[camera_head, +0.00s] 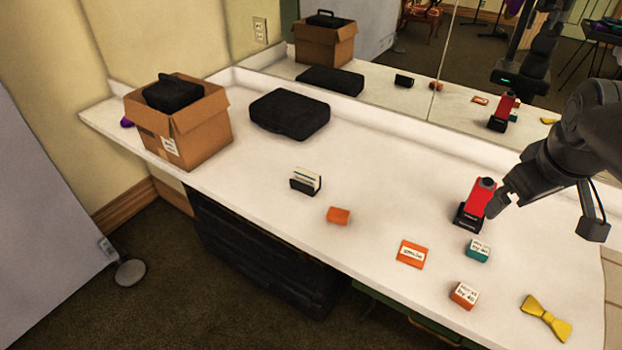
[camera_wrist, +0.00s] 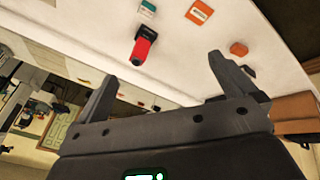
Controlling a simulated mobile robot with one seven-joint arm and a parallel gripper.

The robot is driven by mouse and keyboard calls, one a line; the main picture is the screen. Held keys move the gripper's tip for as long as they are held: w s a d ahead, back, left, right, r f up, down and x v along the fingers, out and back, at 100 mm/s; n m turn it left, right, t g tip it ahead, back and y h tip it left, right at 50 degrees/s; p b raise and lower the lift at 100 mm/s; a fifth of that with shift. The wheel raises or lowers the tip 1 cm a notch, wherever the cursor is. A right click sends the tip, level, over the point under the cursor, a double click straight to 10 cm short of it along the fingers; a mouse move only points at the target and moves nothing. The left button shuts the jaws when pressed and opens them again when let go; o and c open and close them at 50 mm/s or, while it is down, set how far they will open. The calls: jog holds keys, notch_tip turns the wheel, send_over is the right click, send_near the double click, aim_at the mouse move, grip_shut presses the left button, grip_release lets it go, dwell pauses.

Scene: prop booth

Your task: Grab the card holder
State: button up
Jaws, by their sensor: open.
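The card holder (camera_head: 304,186) is a small black stand with pale cards upright in it, on the white counter left of centre. In the wrist view a small dark shape (camera_wrist: 247,71) beside the right finger looks like it, partly hidden. My gripper (camera_head: 497,205) is at the right of the head view, above the counter beside a red and black object, well away from the card holder. In the wrist view my gripper (camera_wrist: 162,68) has its fingers wide apart with nothing between them.
The red and black object (camera_head: 478,203) stands by my gripper. Teal block (camera_head: 478,250), orange blocks (camera_head: 339,215), an orange card (camera_head: 412,254) and a yellow bow tie (camera_head: 546,318) lie along the front. A cardboard box (camera_head: 205,135) and black case (camera_head: 290,113) stand left; a mirror backs the counter.

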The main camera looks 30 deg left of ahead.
jog(key=w+a+n, duration=0.5)
jog(key=w+a, duration=0.3)
jog(key=n, duration=2.2)
send_over(306, 173)
jog(key=s, duration=0.3)
notch_tip(306, 173, down, 26)
jog(key=shift+a+f, duration=0.15)
jog(key=x, duration=0.4)
jog(key=shift+f, duration=0.3)
jog(key=shift+d+x, duration=0.2)
jog(key=shift+x, duration=1.15)
jog(key=shift+d+x, duration=0.15)
jog(key=shift+x, duration=1.2)
jog(key=shift+s+f, duration=0.1)
jog(key=shift+s, duration=0.05)
jog(key=shift+c, duration=0.2)
